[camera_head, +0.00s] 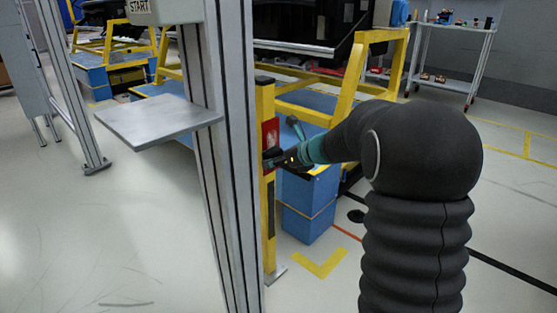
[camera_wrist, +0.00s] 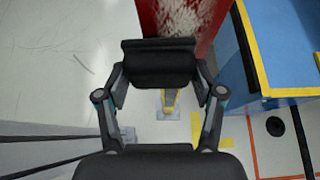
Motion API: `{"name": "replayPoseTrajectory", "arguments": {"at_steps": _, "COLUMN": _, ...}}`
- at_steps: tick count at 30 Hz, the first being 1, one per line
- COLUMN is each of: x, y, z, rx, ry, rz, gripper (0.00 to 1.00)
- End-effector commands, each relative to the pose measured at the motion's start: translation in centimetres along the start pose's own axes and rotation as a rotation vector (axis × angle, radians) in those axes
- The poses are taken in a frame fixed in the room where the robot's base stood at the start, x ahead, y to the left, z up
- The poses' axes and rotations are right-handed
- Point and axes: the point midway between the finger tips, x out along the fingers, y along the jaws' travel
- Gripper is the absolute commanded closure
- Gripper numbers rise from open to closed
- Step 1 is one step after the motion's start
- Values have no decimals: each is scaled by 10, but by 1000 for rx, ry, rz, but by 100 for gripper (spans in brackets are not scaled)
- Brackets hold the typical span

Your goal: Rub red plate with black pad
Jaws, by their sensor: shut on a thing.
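The red plate (camera_head: 270,134) is upright on a yellow post in the head view. In the wrist view the red plate (camera_wrist: 150,18) fills the top middle, with a whitish, speckled patch over much of its face. My gripper (camera_head: 277,159) is at the plate's lower part in the head view. In the wrist view my gripper (camera_wrist: 160,82) is shut on the black pad (camera_wrist: 160,63), one finger at each side. The pad overlaps the plate's lower edge in that view. I cannot tell whether they touch. The pad is too small and dark to make out in the head view.
A grey metal column (camera_head: 225,170) with a flat shelf (camera_head: 155,121) stands just left of the post. Blue boxes (camera_head: 312,205) and a yellow frame (camera_head: 352,75) are behind and right of it. Open floor (camera_head: 130,230) lies at the left.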

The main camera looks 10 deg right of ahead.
Motion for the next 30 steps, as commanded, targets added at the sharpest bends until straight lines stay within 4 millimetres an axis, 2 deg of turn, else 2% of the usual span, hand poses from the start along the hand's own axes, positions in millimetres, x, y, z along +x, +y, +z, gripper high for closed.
{"name": "replayPoseTrajectory", "arguments": {"at_steps": 17, "x": 6, "y": -2, "z": 4, "rx": 0, "ry": 0, "rz": 0, "gripper": 60}}
{"name": "replayPoseTrajectory", "arguments": {"at_steps": 30, "x": 4, "y": -32, "z": 4, "rx": 0, "ry": 0, "rz": 0, "gripper": 60}}
